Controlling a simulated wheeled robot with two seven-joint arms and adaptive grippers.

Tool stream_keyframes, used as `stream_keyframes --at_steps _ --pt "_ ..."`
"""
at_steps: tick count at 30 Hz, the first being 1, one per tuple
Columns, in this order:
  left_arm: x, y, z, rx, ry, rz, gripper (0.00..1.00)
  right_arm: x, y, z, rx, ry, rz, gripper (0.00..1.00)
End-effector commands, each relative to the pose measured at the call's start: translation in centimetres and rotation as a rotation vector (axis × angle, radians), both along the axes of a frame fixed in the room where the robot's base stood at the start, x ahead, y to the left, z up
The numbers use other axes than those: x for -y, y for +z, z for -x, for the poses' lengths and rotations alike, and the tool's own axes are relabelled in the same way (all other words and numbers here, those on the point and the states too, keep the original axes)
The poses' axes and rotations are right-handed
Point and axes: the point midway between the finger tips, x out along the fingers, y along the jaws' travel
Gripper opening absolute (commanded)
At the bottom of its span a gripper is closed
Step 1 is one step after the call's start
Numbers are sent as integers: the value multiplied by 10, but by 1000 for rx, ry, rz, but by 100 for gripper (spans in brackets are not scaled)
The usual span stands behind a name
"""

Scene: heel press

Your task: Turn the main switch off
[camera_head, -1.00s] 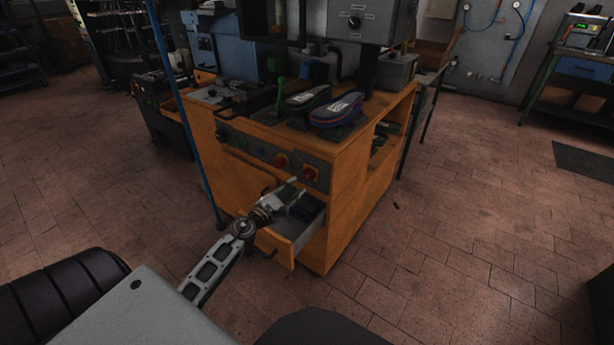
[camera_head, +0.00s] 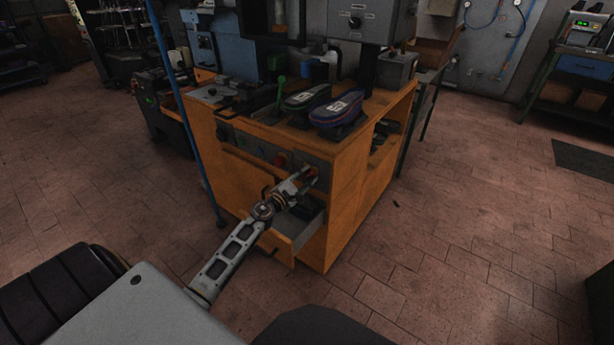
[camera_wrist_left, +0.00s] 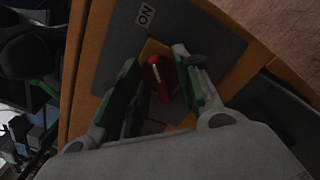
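The main switch is a red rotary knob on a yellow plate on the machine's grey front panel. In the left wrist view the red knob (camera_wrist_left: 160,78) sits between the two fingers of my left gripper (camera_wrist_left: 158,85). The fingers are apart, with a gap on each side of the knob. A label reading "ON" (camera_wrist_left: 146,13) shows above the knob. In the head view my left gripper (camera_head: 303,180) is at the right end of the panel (camera_head: 238,138) and mostly covers the switch. My right gripper is not in view.
An open drawer (camera_head: 301,238) juts out of the orange cabinet (camera_head: 355,190) just below my left gripper. Two shoes (camera_head: 338,108) lie on the cabinet top. A blue pole (camera_head: 190,130) stands to the left.

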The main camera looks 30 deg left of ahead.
Motion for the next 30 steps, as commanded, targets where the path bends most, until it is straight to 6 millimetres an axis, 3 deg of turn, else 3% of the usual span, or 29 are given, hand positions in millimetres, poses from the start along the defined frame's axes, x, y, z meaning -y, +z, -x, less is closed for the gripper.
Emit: stream_keyframes --at_steps 17,25,30 --pt "1 0 -10 0 0 0 33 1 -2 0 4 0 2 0" --pt "1 0 -10 -1 -1 0 0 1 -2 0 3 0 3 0" --pt "1 0 -10 -1 -1 0 0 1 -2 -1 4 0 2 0"
